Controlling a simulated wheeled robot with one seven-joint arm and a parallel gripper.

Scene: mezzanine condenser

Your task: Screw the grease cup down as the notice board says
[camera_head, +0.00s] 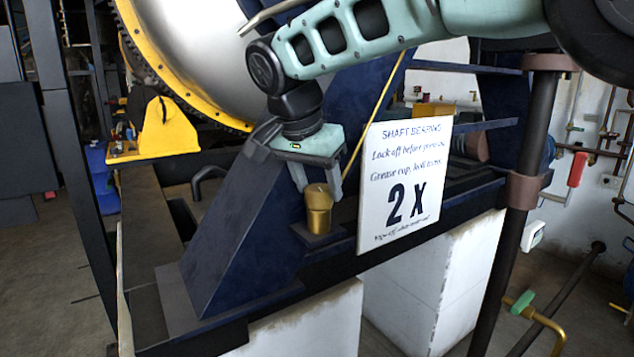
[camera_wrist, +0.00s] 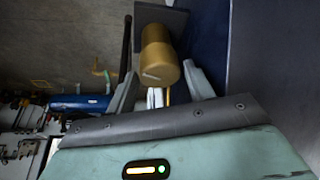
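The brass grease cup (camera_head: 318,208) stands upright on a small ledge of the dark blue bearing frame. It also shows in the wrist view (camera_wrist: 158,58). My gripper (camera_head: 318,192) is over the cup, pointing down, with its fingers apart. In the wrist view the two fingertips (camera_wrist: 160,85) are spread on either side of the cup's near end, with gaps showing, so it appears not clamped. The white notice board (camera_head: 403,185) right of the cup reads "Shaft bearing", "Lock off before greasing", "Grease cup, full turns" and a large "2 X"; the small bottom line is hard to read.
A large wheel with a yellow toothed rim (camera_head: 180,85) stands behind left, with a yellow bracket (camera_head: 165,130) below. A dark vertical post (camera_head: 520,180) stands right of the board. White plinths (camera_head: 310,325) carry the frame. Pipes with a green-handled valve (camera_head: 522,302) are at lower right.

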